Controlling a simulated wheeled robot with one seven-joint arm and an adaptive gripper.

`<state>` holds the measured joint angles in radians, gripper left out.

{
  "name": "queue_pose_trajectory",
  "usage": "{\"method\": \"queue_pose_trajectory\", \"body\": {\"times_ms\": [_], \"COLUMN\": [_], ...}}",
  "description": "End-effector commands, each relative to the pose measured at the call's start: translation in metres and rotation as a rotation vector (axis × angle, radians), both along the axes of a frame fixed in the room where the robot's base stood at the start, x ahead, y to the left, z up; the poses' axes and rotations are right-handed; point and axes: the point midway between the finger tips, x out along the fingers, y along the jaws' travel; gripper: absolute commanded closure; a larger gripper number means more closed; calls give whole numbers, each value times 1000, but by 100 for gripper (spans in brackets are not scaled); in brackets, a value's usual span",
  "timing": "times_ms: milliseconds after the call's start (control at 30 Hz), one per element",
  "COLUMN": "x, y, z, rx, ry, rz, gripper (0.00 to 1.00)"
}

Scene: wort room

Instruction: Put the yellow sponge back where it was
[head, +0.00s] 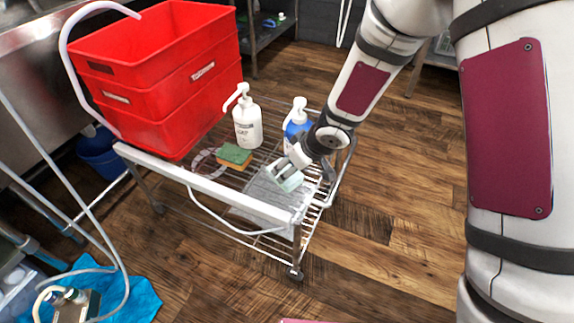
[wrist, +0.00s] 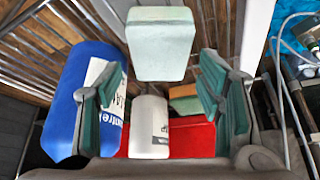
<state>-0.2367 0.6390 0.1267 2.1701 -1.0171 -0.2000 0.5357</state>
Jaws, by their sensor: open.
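A sponge with a green top and yellow-orange body (head: 235,156) lies on the wire top of the cart, left of my gripper in the head view. In the wrist view, an orange and green block (wrist: 188,100), apparently this sponge, shows partly behind the right finger. My gripper (head: 290,176) is open over the cart's near right part; its teal pads stand wide apart in the wrist view (wrist: 160,95). A pale green block (wrist: 160,45) shows beyond the fingertips, touching neither pad. Whether it rests on the rack is unclear.
A white pump bottle (head: 247,128) and a blue one (head: 293,128) stand behind the sponge and gripper. Stacked red crates (head: 165,95) fill the cart's left side. The cart's white front rail (head: 205,183) runs along the near edge. Wooden floor (head: 385,225) to the right is clear.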

Motion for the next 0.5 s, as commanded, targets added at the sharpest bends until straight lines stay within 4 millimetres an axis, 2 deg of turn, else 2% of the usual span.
{"method": "queue_pose_trajectory", "body": {"times_ms": [33,200,500], "x": [-3,-13,-22], "y": [-5,-16,-26], "z": [15,41,63], "rx": [0,0,-1], "ry": [-2,0,-1], "rz": [-2,-2,0], "gripper": [39,39,39]}}
